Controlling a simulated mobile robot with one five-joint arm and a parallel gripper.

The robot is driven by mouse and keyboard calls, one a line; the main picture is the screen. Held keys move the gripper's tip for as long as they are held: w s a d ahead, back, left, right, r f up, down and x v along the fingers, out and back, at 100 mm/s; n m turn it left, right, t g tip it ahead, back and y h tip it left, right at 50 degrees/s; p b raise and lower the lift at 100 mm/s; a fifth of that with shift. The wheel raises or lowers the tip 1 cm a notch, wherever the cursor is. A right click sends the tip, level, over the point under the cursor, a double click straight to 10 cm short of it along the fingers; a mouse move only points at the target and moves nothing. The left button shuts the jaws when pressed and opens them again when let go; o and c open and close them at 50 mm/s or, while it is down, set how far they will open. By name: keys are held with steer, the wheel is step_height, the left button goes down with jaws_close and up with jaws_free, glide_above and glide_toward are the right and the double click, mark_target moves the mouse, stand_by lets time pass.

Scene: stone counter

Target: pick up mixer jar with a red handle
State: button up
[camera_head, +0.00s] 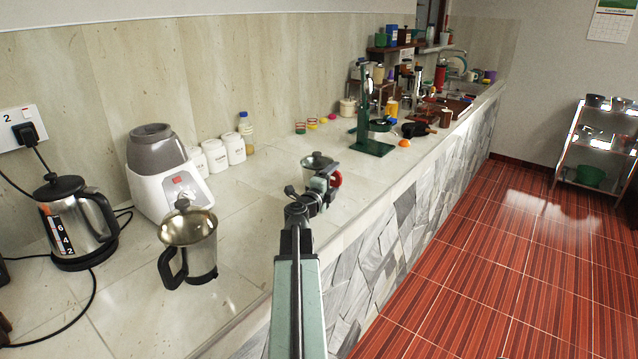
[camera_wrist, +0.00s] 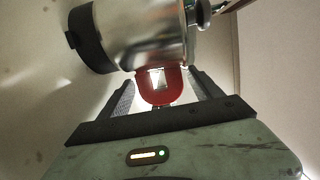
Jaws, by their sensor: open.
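The steel mixer jar (camera_head: 317,160) stands on the counter just beyond my gripper (camera_head: 327,181), which partly hides it. The red handle (camera_wrist: 160,95) lies between the two fingers of my gripper (camera_wrist: 164,85). The fingers are apart, with a gap on each side of the handle. I cannot tell whether either finger touches it.
A steel jug with a black handle (camera_head: 190,243), a white mixer base (camera_head: 170,190) and a kettle (camera_head: 75,220) stand at the left. White canisters (camera_head: 215,155) line the wall. A green stand (camera_head: 373,145) is behind the jar. The counter's front edge runs close on the right.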

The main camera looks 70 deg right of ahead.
steer(key=shift+d, duration=0.85)
steer(key=shift+a, duration=0.1)
jaws_close()
steer(key=shift+r, duration=0.1)
